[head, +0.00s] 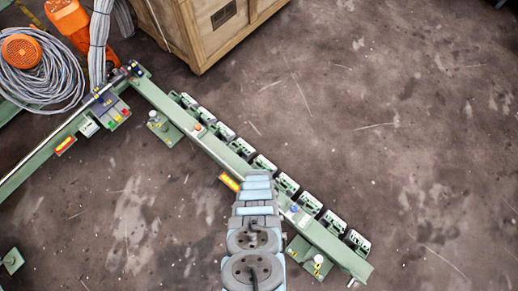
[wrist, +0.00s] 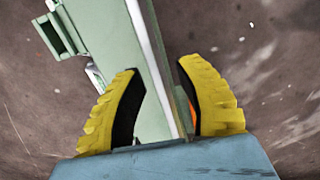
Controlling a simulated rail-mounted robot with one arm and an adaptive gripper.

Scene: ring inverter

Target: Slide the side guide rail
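A long green beam (head: 213,146) runs diagonally from upper left to lower right in the head view, and it looks like the side guide rail. In the wrist view a pale green rail (wrist: 110,45) with a white strip along its right edge runs between the yellow fingers of my gripper (wrist: 157,70). The fingers stand apart on either side of the rail. A small gap with something orange shows beside the right finger; contact on the left is unclear. In the head view my arm hides the gripper and part of the beam.
Several green-and-black blocks (head: 287,184) line the beam's right side. A second green beam (head: 45,152) with a metal rod joins at upper left. A wooden crate (head: 212,32), coiled grey cable (head: 40,75) and an orange machine (head: 68,18) stand behind. The floor at right is clear.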

